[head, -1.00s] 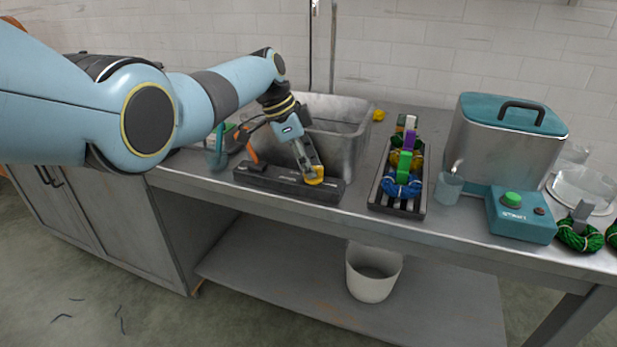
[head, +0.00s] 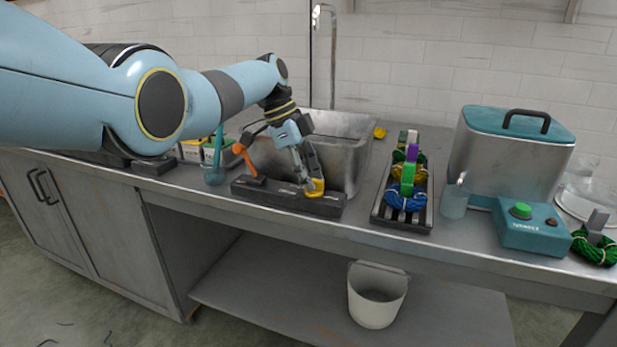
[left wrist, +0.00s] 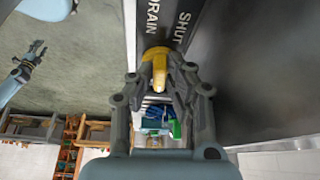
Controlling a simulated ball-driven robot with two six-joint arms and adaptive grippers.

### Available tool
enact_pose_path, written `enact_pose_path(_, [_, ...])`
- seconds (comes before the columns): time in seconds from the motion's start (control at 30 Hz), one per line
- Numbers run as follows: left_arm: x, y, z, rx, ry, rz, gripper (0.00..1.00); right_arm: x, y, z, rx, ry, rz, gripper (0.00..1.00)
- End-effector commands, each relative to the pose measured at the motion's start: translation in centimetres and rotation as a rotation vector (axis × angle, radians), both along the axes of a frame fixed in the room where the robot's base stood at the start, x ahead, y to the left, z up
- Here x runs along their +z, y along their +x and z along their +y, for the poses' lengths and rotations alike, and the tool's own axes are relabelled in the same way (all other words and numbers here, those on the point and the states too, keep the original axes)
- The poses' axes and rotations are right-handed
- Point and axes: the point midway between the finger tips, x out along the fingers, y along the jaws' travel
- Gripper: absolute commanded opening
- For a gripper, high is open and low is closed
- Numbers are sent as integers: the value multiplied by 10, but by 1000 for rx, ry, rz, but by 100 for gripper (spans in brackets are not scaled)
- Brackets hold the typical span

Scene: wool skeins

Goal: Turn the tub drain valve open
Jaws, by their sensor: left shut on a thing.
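A dark valve block (head: 270,193) lies along the front of the steel tub (head: 350,150). The yellow drain valve handle (head: 316,188) is at its right end. An orange lever (head: 243,158) stands at its left end. My left gripper (head: 309,179) reaches down and is shut on the yellow handle. In the left wrist view the handle (left wrist: 159,68) sits between the fingertips (left wrist: 160,80), beside the words DRAIN and SHUT. Fingers hide part of the handle. My right gripper (left wrist: 36,50) appears small at the left of that view; its jaws are unclear.
A slotted rack (head: 403,210) with coloured skeins stands right of the tub. A cup (head: 454,203), a steel pot (head: 510,155) and a teal control box (head: 530,228) are farther right. A teal cup (head: 214,173) is at left. A white bucket (head: 376,297) stands on the lower shelf.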

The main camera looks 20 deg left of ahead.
Motion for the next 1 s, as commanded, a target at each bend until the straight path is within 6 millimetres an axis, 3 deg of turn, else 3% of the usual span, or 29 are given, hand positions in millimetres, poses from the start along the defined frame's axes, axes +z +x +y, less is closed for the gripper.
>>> enact_pose_path(0.07, [-1, 0, 0, 1, 2, 1, 0, 0, 0, 0, 0, 0, 0, 40])
enact_pose_path(0.1, [-1, 0, 0, 1, 2, 1, 19, 0, 0, 0, 0, 0, 0, 40])
enact_pose_path(0.23, [-1, 0, 0, 1, 1, 0, 36, 0, 0, 0, 0, 0, 0, 40])
enact_pose_path(0.77, [2, 2, 1, 5, 2, -7, 37, 1, 0, 0, 0, 0, -1, 40])
enact_pose_path(1.0, [8, 0, 1, 110, 2, -7, 37, 25, 5, 0, 0, 0, -9, 40])
